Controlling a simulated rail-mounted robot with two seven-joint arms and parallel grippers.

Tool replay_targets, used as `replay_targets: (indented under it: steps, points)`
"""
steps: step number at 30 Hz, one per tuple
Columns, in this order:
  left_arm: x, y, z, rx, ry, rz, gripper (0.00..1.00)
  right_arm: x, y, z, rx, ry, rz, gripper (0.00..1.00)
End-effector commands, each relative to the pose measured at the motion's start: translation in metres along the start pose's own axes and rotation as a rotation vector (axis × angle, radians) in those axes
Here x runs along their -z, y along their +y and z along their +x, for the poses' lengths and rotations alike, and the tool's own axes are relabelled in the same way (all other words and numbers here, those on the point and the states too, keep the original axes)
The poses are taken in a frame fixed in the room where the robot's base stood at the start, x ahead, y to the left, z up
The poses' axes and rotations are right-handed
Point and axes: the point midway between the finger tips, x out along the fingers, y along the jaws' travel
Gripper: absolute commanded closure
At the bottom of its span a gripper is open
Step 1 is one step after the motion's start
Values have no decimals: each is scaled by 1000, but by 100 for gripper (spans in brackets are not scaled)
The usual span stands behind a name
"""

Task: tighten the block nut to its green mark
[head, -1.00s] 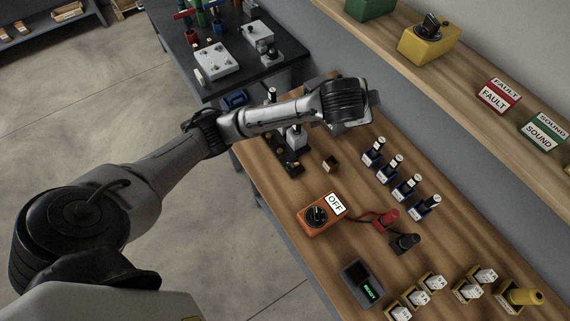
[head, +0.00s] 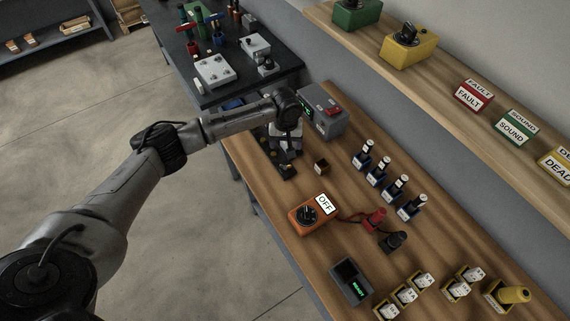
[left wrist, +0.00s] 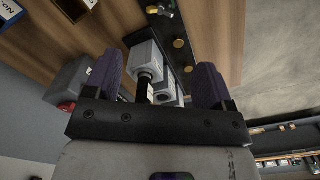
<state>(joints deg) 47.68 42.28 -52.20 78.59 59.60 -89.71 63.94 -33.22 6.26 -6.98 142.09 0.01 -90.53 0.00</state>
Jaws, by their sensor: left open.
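My left gripper (head: 285,146) points down over a dark strip (head: 289,173) near the left edge of the wooden bench. In the left wrist view the gripper (left wrist: 160,72) is open, with one dark purple finger on each side. Between the fingers are a light grey block (left wrist: 146,58), a short black shaft and a second grey block (left wrist: 164,93) close to the palm. I cannot tell which part is the nut or whether a finger touches it. No green mark is clear there. Brass discs (left wrist: 178,43) sit on the dark strip. My right gripper is not in view.
A grey box with a red switch (head: 325,112) stands right beside the gripper. An orange OFF switch box (head: 308,214) lies nearer. Bare wood surrounds them.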

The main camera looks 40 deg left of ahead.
Motion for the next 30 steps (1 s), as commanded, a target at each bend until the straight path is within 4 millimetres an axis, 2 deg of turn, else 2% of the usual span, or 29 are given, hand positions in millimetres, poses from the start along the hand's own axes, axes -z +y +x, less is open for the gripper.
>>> replay_targets:
  steps: [18,24,30]
  points:
    - [0,0,104,2,0,-1,23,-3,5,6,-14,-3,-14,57]
    - [0,0,124,1,0,1,23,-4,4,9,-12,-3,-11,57]
    - [0,0,132,1,1,0,23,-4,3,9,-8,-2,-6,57]
